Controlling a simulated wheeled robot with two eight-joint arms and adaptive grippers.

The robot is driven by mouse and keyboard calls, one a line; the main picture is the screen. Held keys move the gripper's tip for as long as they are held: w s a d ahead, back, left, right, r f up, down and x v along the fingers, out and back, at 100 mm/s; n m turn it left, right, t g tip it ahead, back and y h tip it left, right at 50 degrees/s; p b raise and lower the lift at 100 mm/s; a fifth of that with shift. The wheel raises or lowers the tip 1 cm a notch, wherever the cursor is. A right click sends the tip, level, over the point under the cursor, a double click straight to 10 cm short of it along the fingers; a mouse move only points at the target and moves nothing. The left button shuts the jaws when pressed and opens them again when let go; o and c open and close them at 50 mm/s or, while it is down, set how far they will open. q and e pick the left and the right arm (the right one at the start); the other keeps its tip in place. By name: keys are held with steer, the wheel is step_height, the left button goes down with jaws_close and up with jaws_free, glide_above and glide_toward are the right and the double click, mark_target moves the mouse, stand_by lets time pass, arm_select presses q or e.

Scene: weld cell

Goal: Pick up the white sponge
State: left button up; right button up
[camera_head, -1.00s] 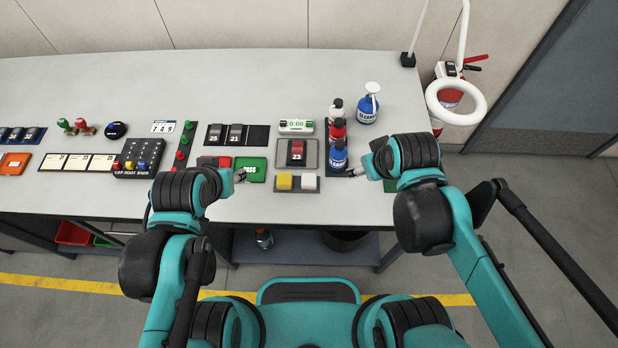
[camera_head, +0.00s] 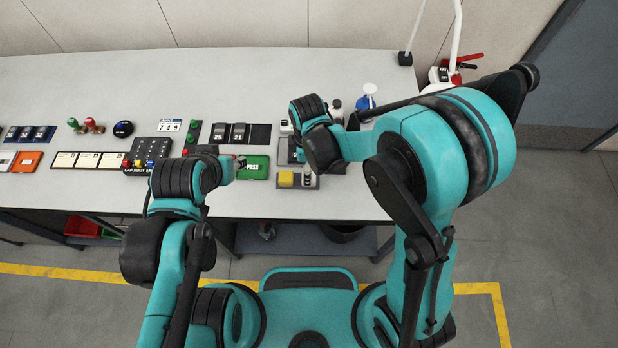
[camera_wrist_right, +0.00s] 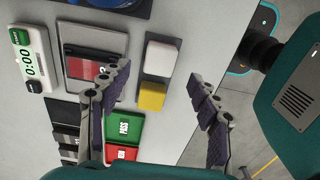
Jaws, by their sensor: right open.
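The white sponge (camera_wrist_right: 161,58) lies beside the yellow sponge (camera_wrist_right: 152,95) on a small dark tray, clear in the right wrist view. In the head view the yellow sponge (camera_head: 285,179) shows, while the white one is mostly hidden by my right gripper (camera_head: 308,178). My right gripper (camera_wrist_right: 160,82) is open and empty, above the sponges, with its fingers apart on either side of them in the wrist view. My left gripper (camera_head: 240,168) is by the green PASS plate; its fingers are too small to read.
The green PASS plate (camera_head: 255,168) lies left of the sponges. In the wrist view a red block (camera_wrist_right: 85,68) sits in a grey frame and a timer (camera_wrist_right: 29,60) stands farther left. A blue spray bottle (camera_head: 367,97) stands behind my right arm. The bench front edge is close.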

step_height(320, 180, down, 5)
steer(key=shift+d+f+b, duration=0.1)
steer(key=shift+f+b, duration=0.1)
steer(key=shift+b, duration=0.55)
steer(key=c, duration=1)
steer(key=shift+r, duration=0.1)
steer(key=shift+r, duration=0.6)
step_height(320, 180, up, 3)
steer(key=shift+f+p, duration=0.1)
steer(key=shift+p, duration=0.65)
steer(key=s+d+r+p, duration=0.2)
steer(key=s+d+r, duration=0.4)
steer(key=d, duration=0.4)
steer(key=shift+r, duration=0.45)
